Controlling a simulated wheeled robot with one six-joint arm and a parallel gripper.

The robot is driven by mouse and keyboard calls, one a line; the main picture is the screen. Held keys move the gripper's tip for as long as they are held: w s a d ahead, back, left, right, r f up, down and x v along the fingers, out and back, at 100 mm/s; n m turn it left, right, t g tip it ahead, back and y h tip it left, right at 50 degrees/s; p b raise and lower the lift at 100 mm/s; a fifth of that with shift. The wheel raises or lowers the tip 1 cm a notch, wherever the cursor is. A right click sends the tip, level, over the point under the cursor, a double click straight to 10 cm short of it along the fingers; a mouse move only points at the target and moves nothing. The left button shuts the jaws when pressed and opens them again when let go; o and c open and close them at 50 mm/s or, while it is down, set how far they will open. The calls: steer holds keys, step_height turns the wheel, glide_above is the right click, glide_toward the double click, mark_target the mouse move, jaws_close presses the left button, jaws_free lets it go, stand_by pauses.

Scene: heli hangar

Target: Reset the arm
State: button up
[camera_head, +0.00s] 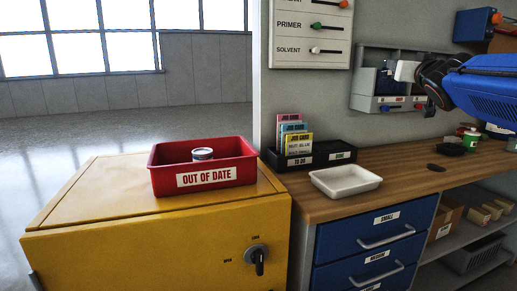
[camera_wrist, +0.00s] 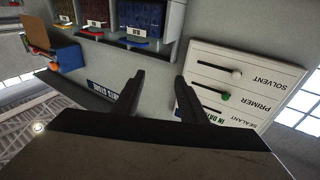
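My gripper (camera_wrist: 160,76) shows in the wrist view as two dark fingers set apart, with nothing between them. The wrist view is turned, with the wall panel and bins appearing tilted or upside down. In the head view my blue arm reaches in from the upper right. Its dark end is raised in front of the wall bins, above the workbench (camera_head: 400,193), and touches nothing that I can see. The fingertips are hard to make out in the head view.
A red "OUT OF DATE" bin (camera_head: 240,172) holding a can (camera_head: 202,154) stands on the yellow cabinet (camera_head: 150,240). On the bench are a white tray (camera_head: 345,181) and a black card holder (camera_head: 330,157). A slider panel (camera_head: 310,35) and grey bin rack (camera_head: 362,90) are on the wall.

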steer(key=s+a+f+g+y, duration=0.1)
steer(key=s+a+f+g, duration=0.3)
steer(key=s+f, duration=0.8)
steer(key=s+a+f+n+g+y, duration=0.1)
steer(key=s+a+f+g, duration=0.3)
steer(key=s+f, duration=0.8)
steer(key=s+a+f+n+g+y, duration=0.1)
steer(key=s+a+f+g, duration=0.4)
steer(key=s+f, duration=0.7)
step_height(320, 180, down, 12)
steer(key=shift+s+r+g, duration=0.2)
steer(key=shift+s+g, duration=0.15)
steer(key=shift+g, duration=0.35)
